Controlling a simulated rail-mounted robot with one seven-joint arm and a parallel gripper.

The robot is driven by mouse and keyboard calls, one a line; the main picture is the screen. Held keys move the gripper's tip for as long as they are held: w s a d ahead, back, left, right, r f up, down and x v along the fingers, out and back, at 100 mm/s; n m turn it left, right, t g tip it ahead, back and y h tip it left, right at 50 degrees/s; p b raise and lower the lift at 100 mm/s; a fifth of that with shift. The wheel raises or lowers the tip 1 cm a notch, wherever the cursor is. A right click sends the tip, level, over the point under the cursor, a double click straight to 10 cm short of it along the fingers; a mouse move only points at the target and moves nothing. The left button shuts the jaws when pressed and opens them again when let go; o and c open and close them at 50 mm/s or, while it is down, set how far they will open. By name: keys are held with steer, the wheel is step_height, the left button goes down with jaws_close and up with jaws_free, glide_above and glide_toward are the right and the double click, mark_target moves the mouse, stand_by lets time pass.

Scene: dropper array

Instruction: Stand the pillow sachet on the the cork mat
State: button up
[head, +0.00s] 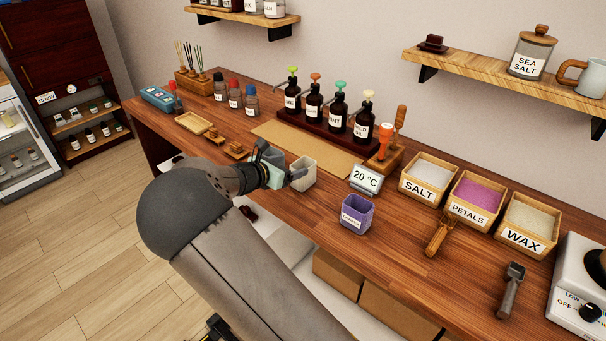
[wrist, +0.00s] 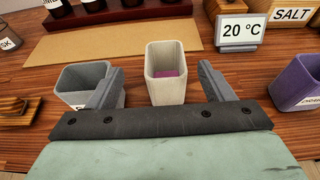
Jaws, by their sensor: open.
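My gripper (head: 287,177) is open, its fingers apart at either side of a cream, open-topped container in the wrist view (wrist: 162,85). The cream container (head: 304,173) stands upright on the wooden counter with purple-pink contents inside; no label shows. A grey container (wrist: 85,80) stands left of it, partly behind the left finger. A purple container (head: 356,213) with a small white label stands to the right. I cannot tell from the labels which one is the pillow sachet. The tan cork mat (head: 318,158) lies flat and looks bare behind the cream container; it also shows in the wrist view (wrist: 110,40).
Several pump bottles (head: 338,116) stand on a dark rack behind the mat. A 20 °C display (head: 366,179) stands at the mat's right end. Bins of salt, petals (head: 469,212) and wax line the right. Small wooden trays (head: 196,122) lie to the left.

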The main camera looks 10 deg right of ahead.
mark_target(310, 162)
steer(key=x, duration=0.2)
steer(key=shift+w+d, duration=0.15)
steer(key=shift+d, duration=0.15)
steer(key=x, duration=0.1)
steer(key=p+x, duration=0.1)
steer(key=x, duration=0.1)
steer(key=p+x, duration=0.1)
steer(key=shift+d+f, duration=0.3)
steer(key=shift+f, duration=0.05)
steer(key=shift+w+d+f, duration=0.25)
steer(key=shift+d+f, duration=0.05)
steer(key=shift+d, duration=0.15)
steer(key=c, duration=1.1)
steer(key=shift+c, duration=0.3)
steer(key=shift+r, duration=0.15)
